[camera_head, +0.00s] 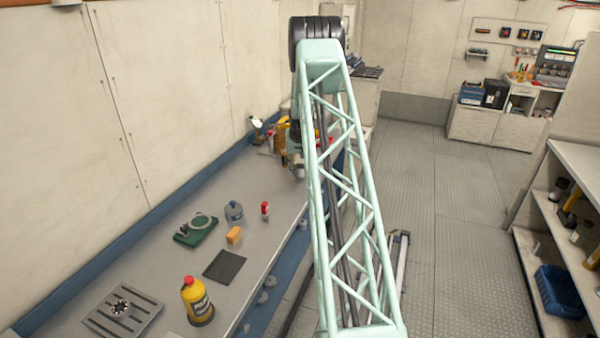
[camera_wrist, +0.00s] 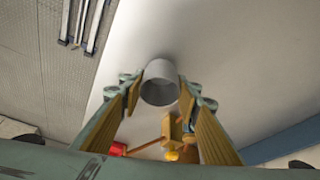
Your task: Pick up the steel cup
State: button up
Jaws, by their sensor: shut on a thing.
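The steel cup (camera_wrist: 160,70) is a plain grey cylinder at the middle of the wrist view. It is between the two yellow-padded fingers of my gripper (camera_wrist: 160,92), which is shut on it. The pale worktop lies behind the cup in that view; I cannot tell whether the cup touches it. In the camera_head view, my arm hides most of the gripper at the far part of the bench (camera_head: 262,185), and I cannot make out the cup for certain.
Yellow and red items (camera_head: 274,140) stand close to my gripper; an orange-yellow part (camera_wrist: 173,128) shows by the fingers.

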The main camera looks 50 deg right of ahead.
notch_tip(320, 180, up, 2)
jog(key=shift+r, duration=0.1)
jog(key=s+a, duration=0.3)
jog(key=s, duration=0.1)
jog(key=s+a+r, duration=0.1)
jog(key=s+a, duration=0.6)
jog(key=s, duration=0.1)
jog(key=shift+a+r, duration=0.2)
jog(key=shift+a, duration=0.1)
jog(key=shift+d, duration=0.1)
dwell(0.7)
